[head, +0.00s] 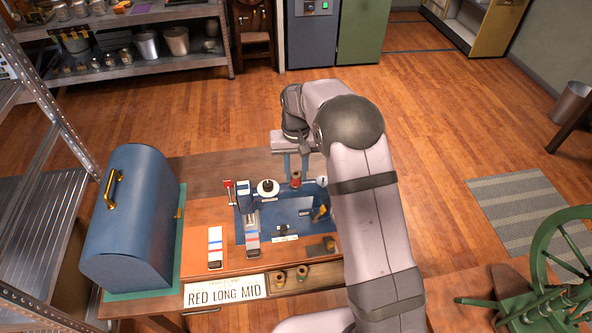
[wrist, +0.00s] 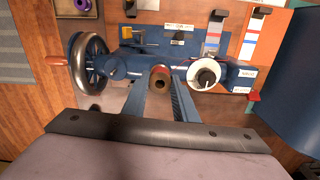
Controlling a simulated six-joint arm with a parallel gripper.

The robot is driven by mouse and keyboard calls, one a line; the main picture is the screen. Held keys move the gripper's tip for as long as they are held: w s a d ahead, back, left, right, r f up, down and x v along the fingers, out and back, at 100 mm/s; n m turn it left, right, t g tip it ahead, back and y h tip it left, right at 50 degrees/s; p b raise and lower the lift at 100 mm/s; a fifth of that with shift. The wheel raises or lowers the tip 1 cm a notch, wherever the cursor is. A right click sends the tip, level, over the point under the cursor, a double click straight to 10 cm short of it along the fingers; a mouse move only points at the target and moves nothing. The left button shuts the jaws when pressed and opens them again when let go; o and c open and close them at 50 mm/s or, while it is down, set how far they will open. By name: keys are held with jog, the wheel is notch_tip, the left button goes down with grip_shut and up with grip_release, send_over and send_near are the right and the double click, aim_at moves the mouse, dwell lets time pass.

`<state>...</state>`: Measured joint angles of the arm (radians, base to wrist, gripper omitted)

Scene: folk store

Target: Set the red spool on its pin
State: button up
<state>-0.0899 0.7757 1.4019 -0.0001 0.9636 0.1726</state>
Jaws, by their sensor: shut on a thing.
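The red spool (head: 295,180) is held upright at the far side of the blue sewing machine (head: 249,201). My gripper (wrist: 159,88) is shut on it, one finger on each side; in the head view my gripper (head: 294,168) reaches down from behind. The wrist view shows the end of the red spool (wrist: 160,78) with its dark hole, between a handwheel (wrist: 92,66) and a white spool (wrist: 204,75) on the machine. The white spool shows left of the red one in the head view (head: 268,187). The pin under the red spool is hidden, so I cannot tell whether they touch.
A sign reading "RED LONG MID" (head: 225,292) stands at the table's front, beside a drawer with loose spools (head: 280,278). A striped card (head: 215,240) lies left of the machine. A large blue case (head: 138,220) fills the table's left. My arm covers the right side.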

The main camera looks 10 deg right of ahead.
jog(key=o, duration=0.9)
jog(key=shift+r, duration=0.15)
jog(key=shift+r+b, duration=1.3)
jog(key=shift+r, duration=2.25)
